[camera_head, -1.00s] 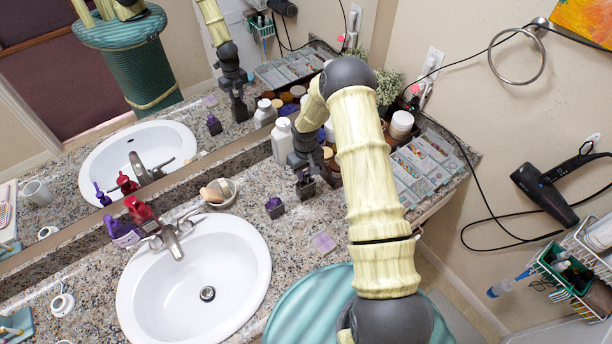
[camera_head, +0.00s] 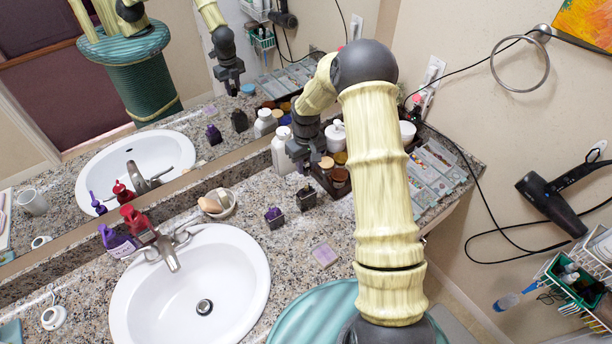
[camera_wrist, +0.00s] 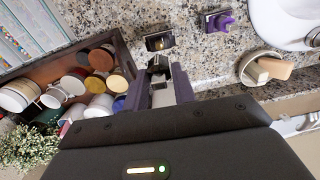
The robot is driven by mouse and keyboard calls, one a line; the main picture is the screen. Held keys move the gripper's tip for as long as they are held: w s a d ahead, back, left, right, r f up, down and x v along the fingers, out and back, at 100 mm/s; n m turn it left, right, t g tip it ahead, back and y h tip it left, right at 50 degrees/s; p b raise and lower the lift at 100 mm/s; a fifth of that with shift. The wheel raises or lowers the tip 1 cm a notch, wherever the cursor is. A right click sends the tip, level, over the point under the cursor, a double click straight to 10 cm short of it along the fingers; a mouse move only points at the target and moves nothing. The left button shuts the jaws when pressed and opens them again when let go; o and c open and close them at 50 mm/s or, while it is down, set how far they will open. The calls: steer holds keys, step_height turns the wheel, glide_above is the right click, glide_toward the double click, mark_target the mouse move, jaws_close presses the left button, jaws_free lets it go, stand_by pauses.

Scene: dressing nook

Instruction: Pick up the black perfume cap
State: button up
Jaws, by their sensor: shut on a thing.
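My gripper (camera_head: 304,157) hangs above the counter near the back, left of the jar tray. In the wrist view my gripper (camera_wrist: 160,80) is shut on the small black perfume cap (camera_wrist: 159,65), which shows between the fingertips. The dark perfume bottle (camera_head: 306,197) stands upright on the granite below, apart from the gripper. In the wrist view the bottle (camera_wrist: 159,41) shows a pale, gold-toned top. In the head view the cap is too small and dark to tell from the fingers.
A purple-topped bottle (camera_head: 275,217) stands left of the dark bottle. A wooden tray (camera_wrist: 122,48) of jars is close beside the gripper. A white bottle (camera_head: 281,151) stands behind. A bowl (camera_head: 218,204) and the sink (camera_head: 190,285) lie left. Bare granite surrounds a pink square (camera_head: 324,255).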

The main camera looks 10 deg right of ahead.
mark_target(306, 186)
steer(key=shift+r, duration=0.55)
steer(key=shift+f, duration=0.1)
step_height(306, 186, down, 3)
steer(key=shift+r+p, duration=0.1)
steer(key=shift+p, duration=1.15)
steer(key=shift+f+b, duration=2.2)
steer(key=shift+f, duration=1.1)
steer(key=shift+f, duration=0.1)
